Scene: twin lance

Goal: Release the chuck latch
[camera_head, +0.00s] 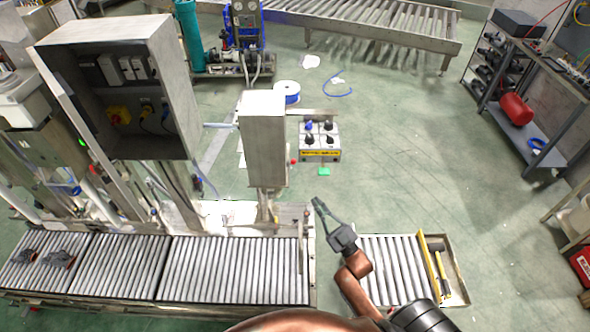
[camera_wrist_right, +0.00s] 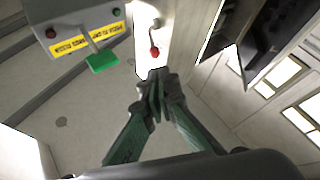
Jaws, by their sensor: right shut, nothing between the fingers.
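My right gripper (camera_head: 318,202) reaches up from the lower right in the head view, in front of the grey upright box (camera_head: 263,138). Its fingers are shut and empty; in the right wrist view the fingertips (camera_wrist_right: 157,76) meet at the middle. A small red knob (camera_wrist_right: 154,52) sits on the pale column just beyond the fingertips, apart from them as far as I can tell. It also shows in the head view (camera_head: 293,162). A green paddle (camera_wrist_right: 103,62) hangs from the control box to the left of the knob. Which part is the chuck latch I cannot tell.
A control box (camera_head: 320,140) with dark knobs and a yellow label stands right of the grey box. Roller conveyors (camera_head: 235,270) run along the front left, and a short roller section (camera_head: 385,275) lies under my right arm. Open green floor (camera_head: 430,180) lies to the right.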

